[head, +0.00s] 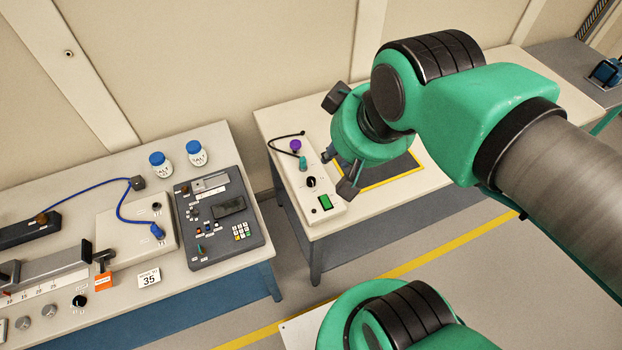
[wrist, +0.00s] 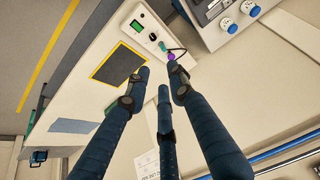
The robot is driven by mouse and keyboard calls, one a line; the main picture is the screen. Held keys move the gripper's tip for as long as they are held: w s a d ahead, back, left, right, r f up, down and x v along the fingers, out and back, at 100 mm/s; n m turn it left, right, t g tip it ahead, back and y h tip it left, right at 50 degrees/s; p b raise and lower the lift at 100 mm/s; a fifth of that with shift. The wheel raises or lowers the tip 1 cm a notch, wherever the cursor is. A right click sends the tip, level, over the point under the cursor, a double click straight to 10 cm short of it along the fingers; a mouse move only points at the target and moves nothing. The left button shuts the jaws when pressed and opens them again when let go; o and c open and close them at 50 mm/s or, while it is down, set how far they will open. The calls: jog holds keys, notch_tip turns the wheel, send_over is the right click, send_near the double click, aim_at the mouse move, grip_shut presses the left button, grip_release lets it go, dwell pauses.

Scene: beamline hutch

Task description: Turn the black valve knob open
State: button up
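A small black knob (head: 311,182) sits on the white control box on the right bench; it also shows in the wrist view (wrist: 152,37). Another black knob (head: 79,301) is on the left bench at the picture's lower left. I cannot read which one is labelled as the valve. My gripper (head: 338,148) is above the right bench, beside the white box and apart from the first knob. In the wrist view its three blue fingers (wrist: 160,80) are spread, with nothing held between them. Both knobs' labels are too small to read.
The white box also carries a green display (head: 325,202), a purple knob (head: 296,145), a teal piece (head: 303,163) and a black cable. A yellow-edged dark mat (head: 398,172) lies beside it. The left bench holds a grey control panel (head: 220,244) and two blue-capped jars (head: 196,154).

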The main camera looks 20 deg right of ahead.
jog(key=o, duration=0.3)
jog(key=shift+w, duration=0.2)
jog(key=shift+o, duration=0.2)
jog(key=n+g, duration=0.6)
jog(key=n, duration=0.7)
send_over(311, 179)
notch_tip(311, 179, down, 29)
jog(key=shift+f+p, duration=0.1)
jog(key=shift+p, duration=0.2)
jog(key=shift+s+f, duration=0.1)
notch_tip(311, 179, down, 14)
jog(key=shift+r+b, duration=0.2)
jog(key=shift+b, duration=1)
grip_shut()
